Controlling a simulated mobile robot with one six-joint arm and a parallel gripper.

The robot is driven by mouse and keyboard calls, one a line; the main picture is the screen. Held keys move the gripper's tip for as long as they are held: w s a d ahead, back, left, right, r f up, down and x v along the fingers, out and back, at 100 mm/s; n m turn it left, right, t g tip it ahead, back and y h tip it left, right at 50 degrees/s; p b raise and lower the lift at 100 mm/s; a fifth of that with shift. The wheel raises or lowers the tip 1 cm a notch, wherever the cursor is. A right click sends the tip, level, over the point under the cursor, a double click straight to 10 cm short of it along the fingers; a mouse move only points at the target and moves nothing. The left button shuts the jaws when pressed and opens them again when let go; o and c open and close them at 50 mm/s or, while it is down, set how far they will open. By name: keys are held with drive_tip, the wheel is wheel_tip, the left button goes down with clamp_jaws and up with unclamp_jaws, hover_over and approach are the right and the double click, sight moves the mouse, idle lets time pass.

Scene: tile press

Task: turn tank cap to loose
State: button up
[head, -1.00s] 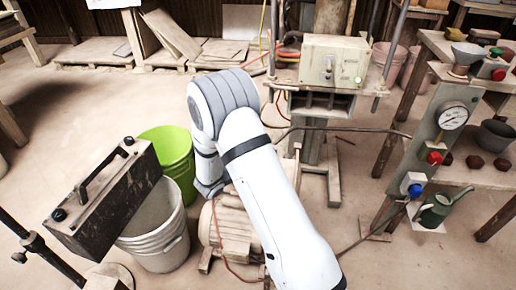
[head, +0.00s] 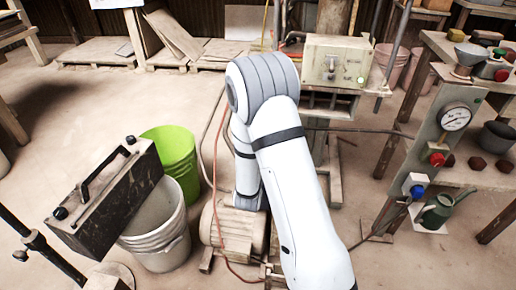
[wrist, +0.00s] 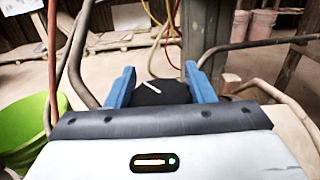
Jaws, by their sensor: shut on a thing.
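In the wrist view my gripper (wrist: 160,88) has its two blue fingers on either side of a black round cap (wrist: 158,94) with a white line mark on its top. It is shut on this cap. The white line slants from upper left to lower right. The lower part of the cap is hidden behind my gripper's body. In the head view my white arm covers the gripper and the cap, and I see no markings for loose or tight.
A green bucket (head: 170,155) and a pale bucket (head: 155,225) stand left of my arm, with a dark box with a handle (head: 105,195) over the pale one. A motor (head: 232,228) and hoses lie close by. A gauge panel (head: 445,130) stands at right.

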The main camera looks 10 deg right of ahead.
drive_tip(key=shift+w+a+n+t+y, duration=0.1)
drive_tip(key=shift+n+t+y, duration=0.15)
drive_tip(key=shift+n+y, duration=0.4)
drive_tip(key=shift+w+a+n+t+y, duration=0.1)
drive_tip(key=shift+n+t+y, duration=0.2)
drive_tip(key=shift+y, duration=0.55)
drive_tip(key=o, duration=1)
drive_tip(key=shift+c, duration=0.2)
drive_tip(key=shift+s, duration=0.1)
drive_tip(key=p+v, duration=0.1)
drive_tip(key=v, duration=0.6)
drive_tip(key=shift+s, duration=0.4)
